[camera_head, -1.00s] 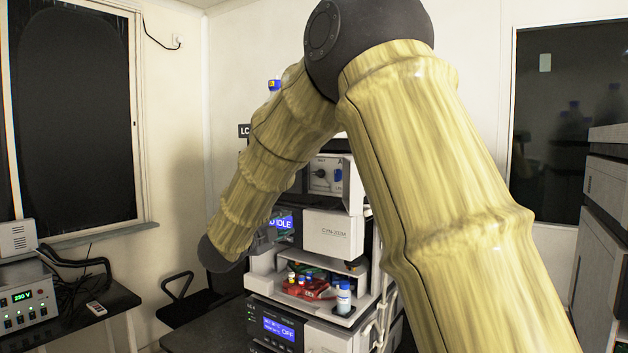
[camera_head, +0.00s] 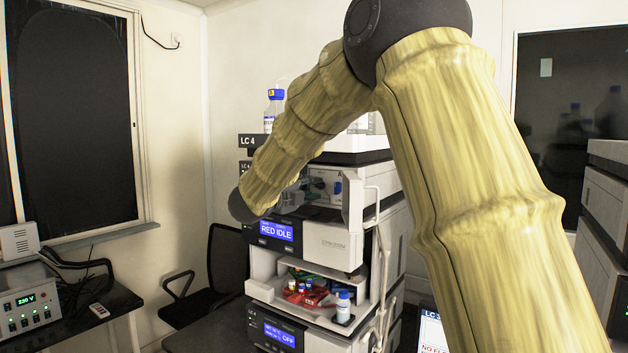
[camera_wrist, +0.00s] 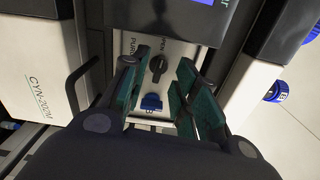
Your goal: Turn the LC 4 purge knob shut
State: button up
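The purge knob (camera_wrist: 158,65) is a black knob on a pale panel in the wrist view. "PURGE" is printed left of it and "OPEN" beside its upper end. Its grip ridge runs nearly upright in that picture, slightly tilted. My gripper (camera_wrist: 160,76) is open, its green-lined fingers on either side of the knob with visible gaps; its depth from the panel is hard to judge. In the head view the LC 4 sign (camera_head: 248,141) hangs on the stack. My gripper (camera_head: 316,187) is partly hidden there behind my forearm, and I cannot make out the knob.
A blue knob (camera_wrist: 151,103) sits below the purge knob. The "RED IDLE" display (camera_head: 276,231) is under the panel. Red tray (camera_head: 305,295) and bottle (camera_head: 343,307) stand lower. A blue-capped bottle (camera_head: 274,108) stands on top. A chair (camera_head: 228,265) is left.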

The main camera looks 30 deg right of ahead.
aim_at(319, 186)
jog(key=shift+p+x, duration=0.5)
jog(key=shift+x, duration=0.85)
jog(key=shift+a, duration=0.1)
grip_shut()
